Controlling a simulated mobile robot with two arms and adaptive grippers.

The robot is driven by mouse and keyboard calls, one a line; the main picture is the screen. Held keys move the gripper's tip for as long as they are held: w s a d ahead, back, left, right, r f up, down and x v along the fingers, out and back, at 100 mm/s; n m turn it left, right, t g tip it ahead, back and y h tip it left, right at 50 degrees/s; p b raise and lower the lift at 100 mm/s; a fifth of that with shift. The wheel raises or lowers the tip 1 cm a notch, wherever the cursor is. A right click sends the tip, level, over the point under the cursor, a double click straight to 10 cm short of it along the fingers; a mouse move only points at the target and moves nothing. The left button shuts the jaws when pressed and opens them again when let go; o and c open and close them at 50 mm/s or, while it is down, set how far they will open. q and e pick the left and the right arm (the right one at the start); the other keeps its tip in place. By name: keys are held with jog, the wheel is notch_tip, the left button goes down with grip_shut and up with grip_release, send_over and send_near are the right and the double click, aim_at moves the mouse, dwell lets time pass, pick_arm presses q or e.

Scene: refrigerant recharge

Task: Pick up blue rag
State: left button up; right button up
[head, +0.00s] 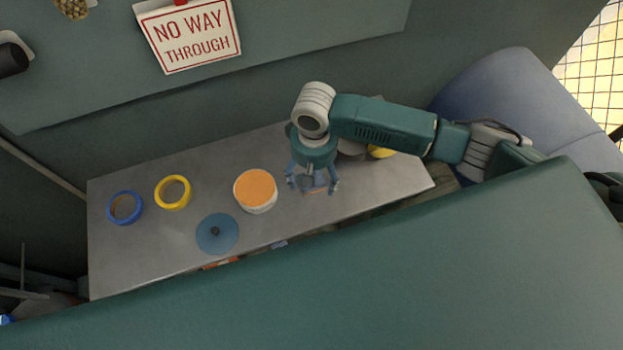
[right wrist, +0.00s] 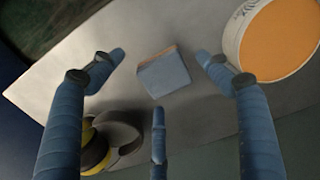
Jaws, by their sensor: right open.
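The blue rag (right wrist: 163,74) is a small folded pad with an orange-brown edge, lying on the grey table. In the head view the rag (head: 320,179) is partly hidden under my right gripper (head: 312,186). My right gripper points down over the rag with its fingers spread. In the right wrist view the open fingers of the right gripper (right wrist: 160,62) stand around the rag with clear gaps on both sides. It holds nothing. My left gripper is not in view.
On the grey table (head: 140,245), a white tub with an orange top (head: 256,190) stands just left of my right gripper. Farther left are a blue disc (head: 217,233), a yellow ring (head: 173,178) and a blue ring (head: 111,208). A yellow-and-dark object (right wrist: 97,150) stands on the gripper's other side.

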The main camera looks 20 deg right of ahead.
jog(key=f, duration=0.3)
jog(key=shift+w+f+p, duration=0.25)
jog(key=shift+w+p, duration=0.05)
jog(key=shift+f, duration=0.25)
jog(key=shift+c, duration=0.6)
jog(key=c, duration=1.2)
jog(key=shift+c, duration=0.6)
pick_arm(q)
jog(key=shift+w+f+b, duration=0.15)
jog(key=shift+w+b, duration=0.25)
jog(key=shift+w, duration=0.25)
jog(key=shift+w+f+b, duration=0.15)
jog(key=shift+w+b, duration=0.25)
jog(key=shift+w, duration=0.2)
pick_arm(e)
notch_tip(320, 180, up, 20)
